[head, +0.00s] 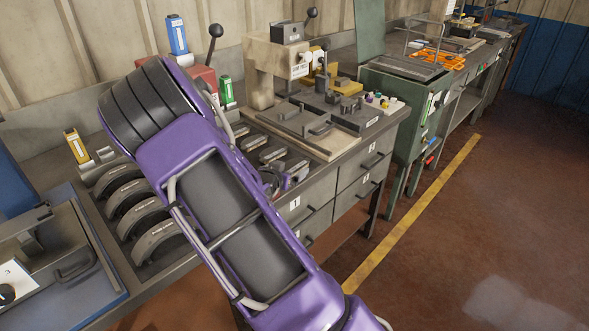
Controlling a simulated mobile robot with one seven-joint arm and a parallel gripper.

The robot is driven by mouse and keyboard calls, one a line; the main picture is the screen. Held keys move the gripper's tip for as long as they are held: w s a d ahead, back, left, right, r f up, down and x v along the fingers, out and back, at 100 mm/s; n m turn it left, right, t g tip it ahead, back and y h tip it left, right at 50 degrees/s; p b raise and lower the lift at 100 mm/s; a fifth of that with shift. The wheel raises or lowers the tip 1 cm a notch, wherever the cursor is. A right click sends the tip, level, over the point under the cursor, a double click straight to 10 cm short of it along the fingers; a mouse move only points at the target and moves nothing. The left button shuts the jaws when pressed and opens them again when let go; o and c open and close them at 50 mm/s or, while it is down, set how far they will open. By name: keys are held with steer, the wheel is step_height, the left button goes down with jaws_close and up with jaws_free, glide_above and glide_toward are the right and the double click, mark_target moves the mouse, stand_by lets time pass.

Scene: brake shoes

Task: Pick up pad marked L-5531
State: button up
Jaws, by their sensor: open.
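Several small dark brake pads (271,154) lie in a row in a tray on the bench, just right of my purple arm. Their markings are too small to read, so I cannot tell which is L-5531. My gripper (287,181) shows only in part beyond the arm, near the front end of the pad row. It is open, and I see nothing held in it. My arm hides its surroundings and part of the pad tray. Larger curved brake shoes (140,218) stand in a row left of the arm.
A press (276,62) with a black-knobbed lever stands behind the pads. A grey fixture plate (305,124) lies right of them. Small yellow (76,146), blue (177,35) and green (225,91) boxes stand along the back. Open floor lies right of the drawers.

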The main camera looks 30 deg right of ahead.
steer(key=shift+w+d+f, duration=0.2)
steer(key=shift+w+d, duration=0.1)
steer(key=shift+c, duration=0.2)
steer(key=shift+r, duration=0.1)
jaws_close()
